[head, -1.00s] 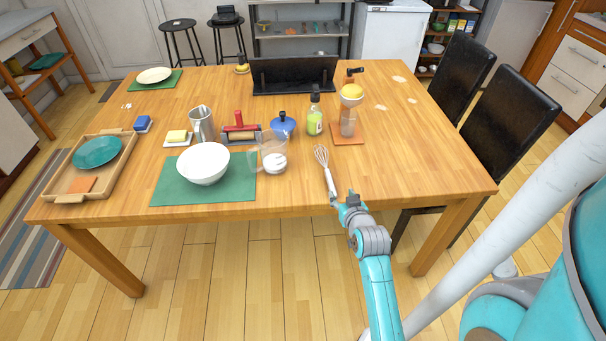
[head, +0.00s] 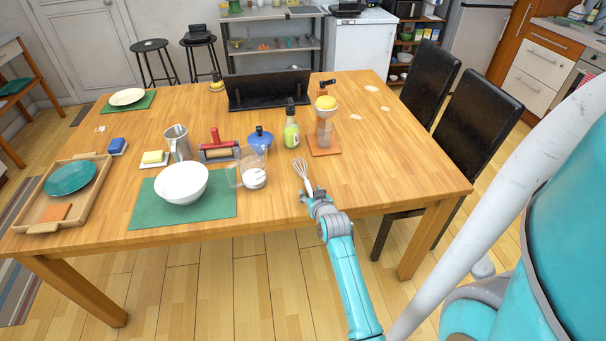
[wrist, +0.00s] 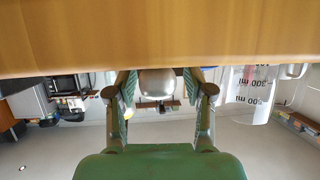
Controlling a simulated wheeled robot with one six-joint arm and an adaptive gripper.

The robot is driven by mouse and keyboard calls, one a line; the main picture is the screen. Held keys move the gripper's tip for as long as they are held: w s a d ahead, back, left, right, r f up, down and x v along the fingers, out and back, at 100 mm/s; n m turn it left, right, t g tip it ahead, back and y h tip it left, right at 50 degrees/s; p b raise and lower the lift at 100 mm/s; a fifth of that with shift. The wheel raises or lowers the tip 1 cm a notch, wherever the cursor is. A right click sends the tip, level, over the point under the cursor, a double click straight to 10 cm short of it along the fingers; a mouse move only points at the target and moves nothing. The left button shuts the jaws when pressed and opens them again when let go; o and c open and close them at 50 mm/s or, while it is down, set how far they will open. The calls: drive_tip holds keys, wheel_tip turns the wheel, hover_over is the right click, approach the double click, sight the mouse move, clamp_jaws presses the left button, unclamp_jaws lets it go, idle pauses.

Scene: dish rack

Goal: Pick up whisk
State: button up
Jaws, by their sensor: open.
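The whisk (head: 300,170) lies on the wooden table near its front edge, wire end pointing away from me. Its lower handle is hidden behind my gripper (head: 313,197) in the head view. My gripper is at the table's front edge, at the handle end. In the wrist view, which is upside down, my gripper (wrist: 160,86) has its two fingers apart. A pale rounded thing, which looks like the whisk's handle end (wrist: 157,80), shows between them. I cannot tell whether either finger touches it.
A clear measuring cup (head: 251,168) stands left of the whisk, also in the wrist view (wrist: 250,97). A white bowl (head: 181,184) sits on a green mat. The table (head: 400,170) is clear to the right.

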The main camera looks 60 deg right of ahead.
drive_tip(key=shift+w+d+f, duration=0.2)
drive_tip(key=shift+w+d, duration=0.05)
drive_tip(key=shift+w, duration=0.05)
clamp_jaws()
drive_tip(key=shift+r, duration=0.15)
wheel_tip(320, 180, up, 10)
drive_tip(key=shift+f, duration=0.1)
idle(0.3)
